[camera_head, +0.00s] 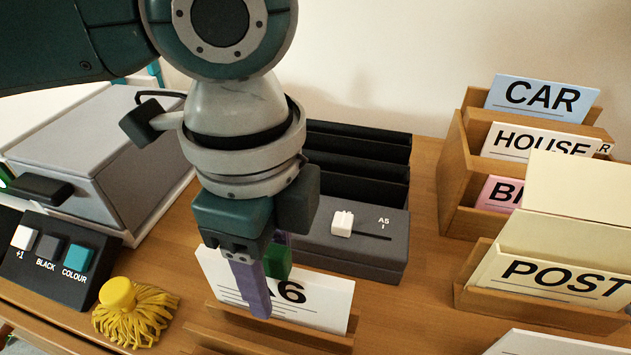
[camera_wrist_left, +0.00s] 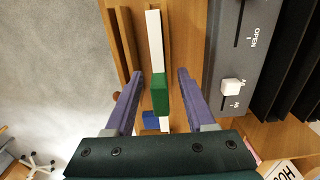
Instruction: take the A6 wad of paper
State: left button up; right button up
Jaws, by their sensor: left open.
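The A6 wad of paper (camera_head: 325,305) is white and stands on edge in a low wooden holder (camera_head: 228,324), its label partly hidden by my gripper. My left gripper (camera_head: 264,275) points down over it, with purple fingers, one in front of the wad and one behind. In the left wrist view the wad (camera_wrist_left: 154,40) is a thin white strip, and my open left gripper (camera_wrist_left: 160,74) has a finger on either side of it with gaps. A green block (camera_wrist_left: 160,95) lies between the fingers along the wad's line; it also shows in the head view (camera_head: 278,261). My right gripper is not in view.
A dark grey device (camera_head: 370,255) with a white slider marked A5 stands close behind the wad. A yellow mop-like brush (camera_head: 135,318) and a button panel (camera_head: 60,262) are at left. Wooden card racks (camera_head: 453,150) with CAR, HOUSE and POST cards stand at right.

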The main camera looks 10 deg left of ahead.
pick_arm(q)
jog(key=shift+f, duration=0.85)
grip_shut()
